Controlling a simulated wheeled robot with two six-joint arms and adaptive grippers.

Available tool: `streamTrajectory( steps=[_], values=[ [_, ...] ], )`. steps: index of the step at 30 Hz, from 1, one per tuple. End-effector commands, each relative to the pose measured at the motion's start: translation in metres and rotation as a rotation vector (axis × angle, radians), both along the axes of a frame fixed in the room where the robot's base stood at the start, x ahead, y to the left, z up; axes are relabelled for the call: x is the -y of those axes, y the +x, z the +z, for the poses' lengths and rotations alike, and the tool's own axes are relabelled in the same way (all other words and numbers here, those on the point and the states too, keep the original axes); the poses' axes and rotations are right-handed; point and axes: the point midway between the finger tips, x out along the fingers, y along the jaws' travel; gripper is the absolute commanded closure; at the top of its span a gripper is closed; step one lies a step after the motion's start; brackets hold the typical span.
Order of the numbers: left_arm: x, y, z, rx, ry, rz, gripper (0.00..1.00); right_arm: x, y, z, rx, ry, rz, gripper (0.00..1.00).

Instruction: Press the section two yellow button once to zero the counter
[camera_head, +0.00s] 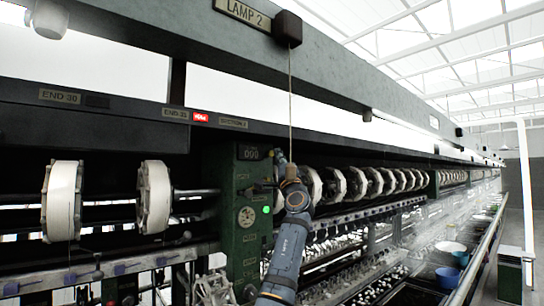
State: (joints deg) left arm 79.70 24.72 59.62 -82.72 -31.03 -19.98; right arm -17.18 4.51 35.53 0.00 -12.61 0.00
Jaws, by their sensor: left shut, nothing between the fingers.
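A dark green section panel (229,170) stands near the middle of the head view. Its counter (250,153) appears to read 000. A plate (233,122) above it seems to say section 2, though the text is small. My left gripper (281,158) is shut and empty, raised at the right edge of the panel, just right of the counter. I cannot make out the yellow button; the gripper may hide it. Whether the fingertips touch the panel cannot be told. My right gripper is not in view.
A lit green lamp (266,209) and a round dial (246,216) are on the panel. A cord (290,100) hangs from the Lamp 2 box (288,28) down to behind my gripper. White reels (62,200) flank the panel. Basins (450,247) line the right.

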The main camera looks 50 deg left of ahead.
Motion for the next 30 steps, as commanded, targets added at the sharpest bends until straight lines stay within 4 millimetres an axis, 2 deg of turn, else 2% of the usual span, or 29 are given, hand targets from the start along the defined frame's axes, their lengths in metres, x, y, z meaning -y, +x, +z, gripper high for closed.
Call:
streamTrajectory(
  steps=[5, 19, 30],
  values=[
    [0.002, 0.000, 0.000, 0.000, 0.000, -0.001, 1.00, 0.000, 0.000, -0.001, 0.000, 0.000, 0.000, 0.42],
    [0.046, -0.004, -0.001, 0.002, 0.000, -0.003, 1.00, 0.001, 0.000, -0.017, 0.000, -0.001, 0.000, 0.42],
    [0.050, -0.004, 0.000, 0.000, 0.000, 0.000, 1.00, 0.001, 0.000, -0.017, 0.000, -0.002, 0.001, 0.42]
  ],
)
